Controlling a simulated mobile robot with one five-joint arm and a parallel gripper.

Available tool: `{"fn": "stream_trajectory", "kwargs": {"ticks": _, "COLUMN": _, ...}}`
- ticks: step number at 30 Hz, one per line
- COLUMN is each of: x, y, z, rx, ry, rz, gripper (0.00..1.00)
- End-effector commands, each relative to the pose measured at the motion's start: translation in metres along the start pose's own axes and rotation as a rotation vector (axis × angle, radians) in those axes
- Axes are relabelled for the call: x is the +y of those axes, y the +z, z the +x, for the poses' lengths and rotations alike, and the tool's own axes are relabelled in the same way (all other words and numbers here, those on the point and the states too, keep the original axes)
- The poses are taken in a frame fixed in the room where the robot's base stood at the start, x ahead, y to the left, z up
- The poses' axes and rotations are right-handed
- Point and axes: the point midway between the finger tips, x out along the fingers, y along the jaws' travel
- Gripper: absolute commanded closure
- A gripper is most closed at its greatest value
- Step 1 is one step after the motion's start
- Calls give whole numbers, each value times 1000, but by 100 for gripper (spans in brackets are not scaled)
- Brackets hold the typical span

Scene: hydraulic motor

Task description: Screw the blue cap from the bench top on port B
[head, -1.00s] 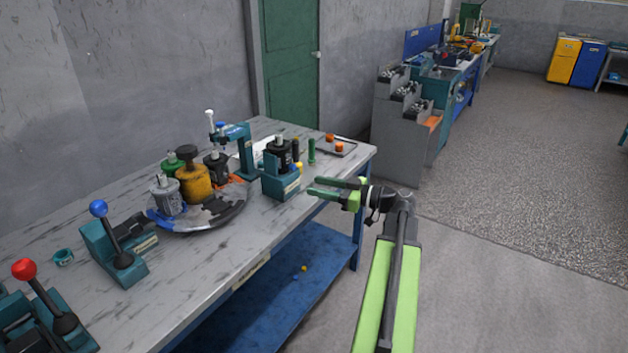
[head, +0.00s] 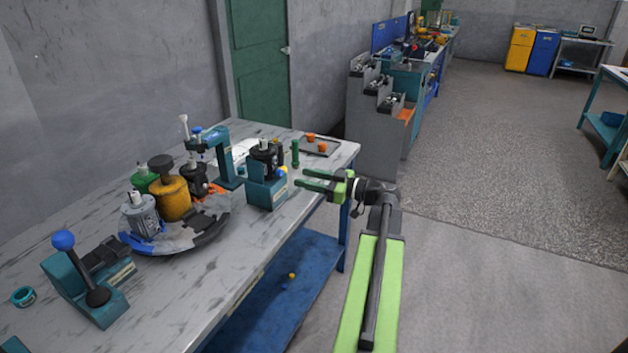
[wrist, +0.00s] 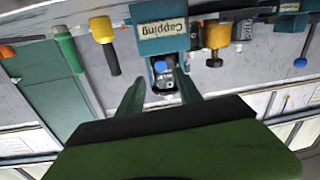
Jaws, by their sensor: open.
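My gripper (head: 301,178) is open and empty, over the front edge of the bench (head: 230,255), right of the teal capping fixture (head: 265,192). A dark motor (head: 266,158) with a pale shaft stands in this fixture. In the wrist view the fixture (wrist: 162,35) appears upside down, ahead of my open fingers (wrist: 160,92). A small blue part (wrist: 160,66) shows at the motor between the fingers; I cannot tell whether it is a cap on a port. No loose blue cap or port B label is clearly readable.
A round tray (head: 190,238) holds several motors and a yellow pot (head: 173,198). A teal press (head: 226,155) stands behind. A blue-knobbed lever (head: 64,241) stands front left.

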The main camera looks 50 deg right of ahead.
Motion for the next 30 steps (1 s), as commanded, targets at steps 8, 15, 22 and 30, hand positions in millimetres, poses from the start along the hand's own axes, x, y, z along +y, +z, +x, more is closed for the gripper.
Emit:
{"fn": "stream_trajectory", "kwargs": {"ticks": 8, "x": -2, "y": 0, "z": 42, "rx": 0, "ry": -6, "rz": 0, "gripper": 58}}
{"fn": "stream_trajectory", "kwargs": {"ticks": 15, "x": -3, "y": 0, "z": 62, "rx": 0, "ry": -6, "rz": 0, "gripper": 58}}
{"fn": "stream_trajectory", "kwargs": {"ticks": 22, "x": -3, "y": 0, "z": 66, "rx": 1, "ry": -7, "rz": 0, "gripper": 58}}
{"fn": "stream_trajectory", "kwargs": {"ticks": 30, "x": -4, "y": 0, "z": 66, "rx": 0, "ry": -7, "rz": 0, "gripper": 58}}
